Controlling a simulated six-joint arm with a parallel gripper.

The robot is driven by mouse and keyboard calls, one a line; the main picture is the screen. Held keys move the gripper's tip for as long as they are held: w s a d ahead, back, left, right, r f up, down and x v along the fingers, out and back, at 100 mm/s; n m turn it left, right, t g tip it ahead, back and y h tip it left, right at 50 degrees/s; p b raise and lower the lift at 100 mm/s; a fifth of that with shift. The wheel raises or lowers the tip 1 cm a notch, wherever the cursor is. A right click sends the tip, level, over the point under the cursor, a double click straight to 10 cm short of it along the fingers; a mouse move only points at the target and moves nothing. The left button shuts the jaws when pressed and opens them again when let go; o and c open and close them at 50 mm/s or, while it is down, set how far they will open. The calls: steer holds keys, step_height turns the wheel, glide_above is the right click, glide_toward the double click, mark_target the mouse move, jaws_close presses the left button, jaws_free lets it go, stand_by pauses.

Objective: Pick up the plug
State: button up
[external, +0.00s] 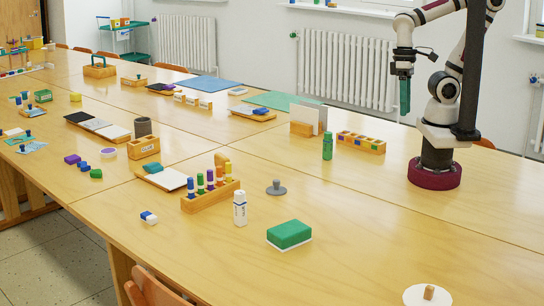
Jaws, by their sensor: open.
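A grey round piece with a small upright knob (276,187), which looks like the plug, sits flat on the wooden table near the middle of the view. My gripper (404,108) hangs from the raised arm at the upper right, pointing down, with a dark green lower end. It is open, high above the table and well apart from the plug. Nothing hides the plug.
Around the plug stand a wooden rack of coloured pegs (212,198), a white bottle (240,209), a green sponge-like block (289,234) and a green bottle (327,147). A wooden block with compartments (361,142) is near my base. The table right of the plug is clear.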

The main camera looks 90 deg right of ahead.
steer(key=w+d+f+n+g+h, duration=0.2)
steer(key=w+d+f+n+h, duration=0.15)
steer(key=d+n+h, duration=0.45)
steer(key=n+t+h, duration=0.1)
steer(key=n+t, duration=1.2)
steer(key=n, duration=1.4)
glide_toward(277, 180)
steer(key=x, duration=1)
steer(key=shift+w+a+f, duration=0.1)
jaws_close()
